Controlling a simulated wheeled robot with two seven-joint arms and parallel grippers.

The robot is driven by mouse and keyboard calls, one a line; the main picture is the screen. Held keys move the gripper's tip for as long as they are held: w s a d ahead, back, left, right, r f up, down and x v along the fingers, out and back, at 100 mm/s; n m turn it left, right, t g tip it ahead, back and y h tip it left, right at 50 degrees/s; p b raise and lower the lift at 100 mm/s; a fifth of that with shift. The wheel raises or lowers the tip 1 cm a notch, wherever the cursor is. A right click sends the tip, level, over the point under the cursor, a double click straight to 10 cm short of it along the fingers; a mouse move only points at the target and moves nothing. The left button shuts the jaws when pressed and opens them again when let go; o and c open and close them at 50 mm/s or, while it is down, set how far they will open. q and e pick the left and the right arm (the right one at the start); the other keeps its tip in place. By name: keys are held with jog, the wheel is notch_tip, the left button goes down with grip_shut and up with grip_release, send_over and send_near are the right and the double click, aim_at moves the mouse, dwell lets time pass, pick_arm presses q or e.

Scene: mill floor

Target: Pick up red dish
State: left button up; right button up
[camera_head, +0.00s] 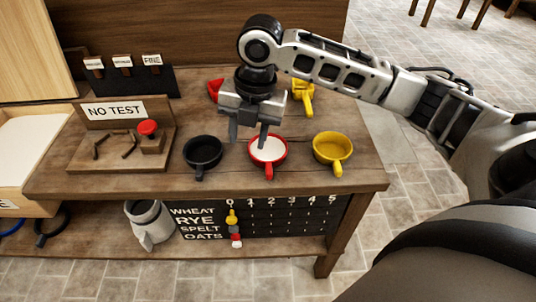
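A red dish (268,170) with a white inside and a short handle towards me stands on the wooden table, between a black dish and a yellow dish. My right gripper (249,138) points down over the table, its two fingers apart with nothing seen between them. Its right finger overlaps the far left rim of the red dish; I cannot tell whether it touches. Another red thing (214,89) farther back is partly hidden behind my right gripper. My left gripper is not in view.
A black dish (203,153) stands left and a yellow dish (331,147) right of the red one. A yellow scoop-like thing (304,96) is behind. A "NO TEST" stand (117,111) with a red knob (148,128) is at left. A metal jug (149,223) stands on the lower shelf.

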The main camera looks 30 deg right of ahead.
jog(key=d+r+n+h, duration=0.1)
jog(key=d+r+n, duration=0.1)
jog(key=d+r, duration=0.2)
jog(key=g, duration=0.1)
send_over(269, 167)
jog(key=f, duration=0.9)
jog(key=shift+w+d+f+b, duration=0.15)
jog(key=shift+d+f+b, duration=0.1)
jog(key=shift+b, duration=0.1)
jog(key=shift+a+f, duration=0.15)
jog(key=shift+f, duration=1.25)
jog(key=shift+a+f, duration=0.1)
jog(key=shift+f, duration=1.3)
grip_shut()
